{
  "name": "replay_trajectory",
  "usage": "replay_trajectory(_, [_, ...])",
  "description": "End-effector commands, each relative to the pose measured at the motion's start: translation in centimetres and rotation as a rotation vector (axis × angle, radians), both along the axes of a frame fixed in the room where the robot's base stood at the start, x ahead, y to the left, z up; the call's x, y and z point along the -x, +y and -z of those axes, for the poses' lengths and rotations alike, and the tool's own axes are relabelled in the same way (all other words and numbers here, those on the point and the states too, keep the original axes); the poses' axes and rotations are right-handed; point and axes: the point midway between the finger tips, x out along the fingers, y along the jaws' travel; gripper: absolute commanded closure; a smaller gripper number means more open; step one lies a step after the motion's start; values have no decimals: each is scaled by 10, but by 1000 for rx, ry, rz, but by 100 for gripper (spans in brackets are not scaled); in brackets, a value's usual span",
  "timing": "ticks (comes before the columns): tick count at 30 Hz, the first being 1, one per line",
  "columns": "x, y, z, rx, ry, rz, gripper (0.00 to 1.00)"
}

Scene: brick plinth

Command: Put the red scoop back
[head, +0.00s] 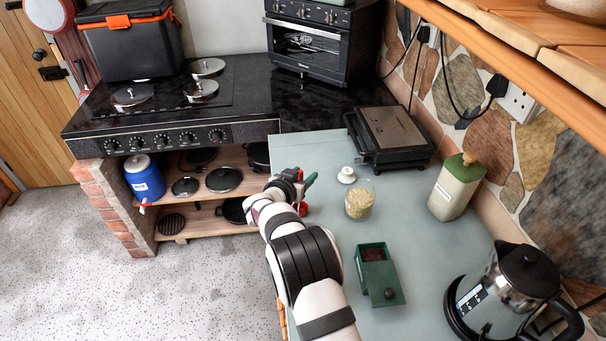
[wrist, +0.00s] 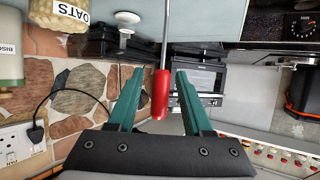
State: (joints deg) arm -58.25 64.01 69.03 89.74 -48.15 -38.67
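The red scoop shows in the wrist view as a red handle (wrist: 160,94) with a thin metal shaft running up from it. Its far end is not clear. My gripper (wrist: 160,72) has its two green fingers apart, one on each side of the handle, with a visible gap on both sides. In the head view my gripper (head: 306,184) is at the left edge of the pale counter, and a small red piece (head: 303,209) shows beside it. My arm hides part of this area.
On the counter (head: 330,150) stand a white knob-like item (head: 346,175), an oats jar (head: 358,204), a green box with brown contents (head: 375,254), a green-and-cream canister (head: 455,188), a kettle (head: 505,290) and a grill (head: 390,135). The hob (head: 170,95) is at left.

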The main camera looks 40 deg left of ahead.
Motion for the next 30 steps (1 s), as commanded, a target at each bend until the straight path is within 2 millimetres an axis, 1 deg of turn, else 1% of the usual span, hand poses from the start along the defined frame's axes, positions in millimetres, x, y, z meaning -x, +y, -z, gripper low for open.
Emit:
replay_trajectory(6, [0, 0, -1, 0, 0, 0, 50])
replay_trajectory(8, [0, 0, -4, -1, -1, 0, 50])
replay_trajectory(11, [14, -2, -10, 0, 0, -1, 50])
replay_trajectory(18, [69, -15, -35, 0, 0, -2, 50])
replay_trajectory(21, [88, -20, -44, -1, -1, -2, 50])
replay_trajectory(25, [103, -24, -51, 0, -1, -1, 50])
replay_trajectory(30, [107, -26, -53, -3, 2, 0, 50])
